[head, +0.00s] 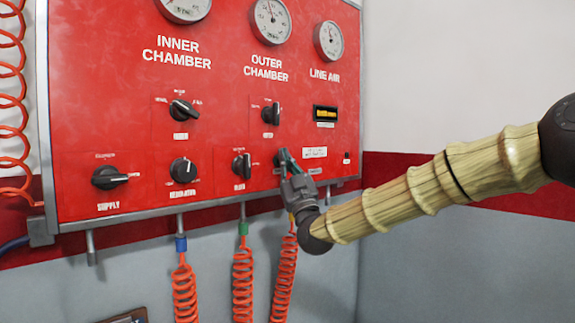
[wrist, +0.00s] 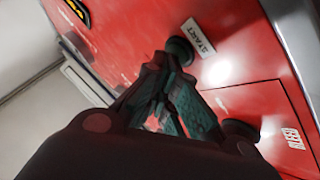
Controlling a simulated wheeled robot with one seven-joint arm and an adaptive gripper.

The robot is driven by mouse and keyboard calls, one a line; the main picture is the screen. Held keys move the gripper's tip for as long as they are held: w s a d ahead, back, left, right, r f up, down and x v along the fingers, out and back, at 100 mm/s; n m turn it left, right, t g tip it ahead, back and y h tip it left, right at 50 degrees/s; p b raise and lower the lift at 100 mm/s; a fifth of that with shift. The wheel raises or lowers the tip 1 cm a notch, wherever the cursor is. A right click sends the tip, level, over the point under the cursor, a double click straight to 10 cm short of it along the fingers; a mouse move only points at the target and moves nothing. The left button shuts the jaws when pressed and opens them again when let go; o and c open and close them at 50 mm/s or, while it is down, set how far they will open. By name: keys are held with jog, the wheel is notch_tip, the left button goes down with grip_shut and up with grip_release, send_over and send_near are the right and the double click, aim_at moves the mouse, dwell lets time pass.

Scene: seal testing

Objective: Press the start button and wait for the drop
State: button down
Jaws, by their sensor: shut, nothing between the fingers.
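The start button shows in the wrist view as a dark round knob (wrist: 181,50) beside a white START label (wrist: 200,38) on the red panel. My gripper (wrist: 160,62) is shut and empty. Its fingertips overlap the near edge of the button in the wrist view, and I cannot tell whether they touch it. In the head view my gripper (head: 284,156) reaches the panel's lower right, and its fingers partly cover the button. The amber display (head: 325,113) sits above on the panel, too small to read.
The red panel (head: 80,60) carries gauges for the inner chamber (head: 186,8), outer chamber (head: 270,20) and line air (head: 329,40). The bleed knob (wrist: 240,130) is close to my gripper; several other black knobs are left. Orange coiled hoses (head: 184,295) hang below.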

jog(key=shift+s+d+b, duration=0.25)
jog(key=shift+b, duration=0.35)
dwell(0.5)
jog(key=s+d+b, duration=0.3)
jog(key=s+d, duration=0.1)
jog(key=shift+s+d, duration=0.15)
dwell(0.4)
dwell(0.6)
